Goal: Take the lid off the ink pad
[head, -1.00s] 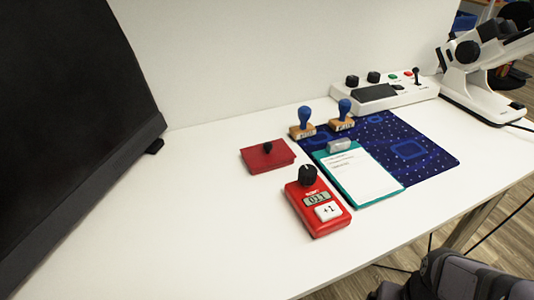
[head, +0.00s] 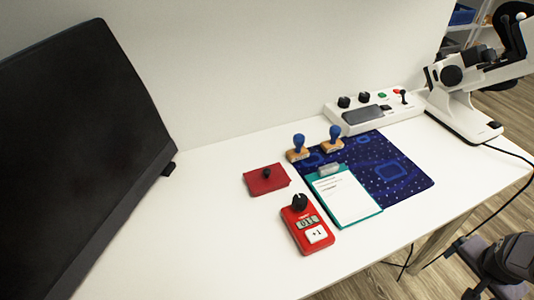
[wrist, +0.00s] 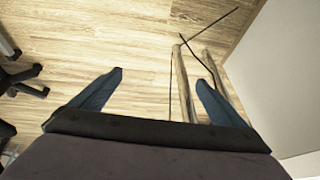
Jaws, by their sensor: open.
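The ink pad (head: 267,181) is a flat red box with a black knob on top. It lies on the white table left of the blue mat, with its lid on. My gripper (wrist: 160,76) shows in the wrist view with its two blue-grey fingers wide apart and nothing between them. It points at the wooden floor, away from the ink pad.
A red counter (head: 307,226) stands in front of the ink pad. Two blue-handled stamps (head: 299,146) (head: 334,138), a teal clipboard (head: 345,197) and the blue mat (head: 412,184) lie to its right. A control box (head: 372,112), a microscope (head: 462,100) and a monitor (head: 80,150) flank bare table.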

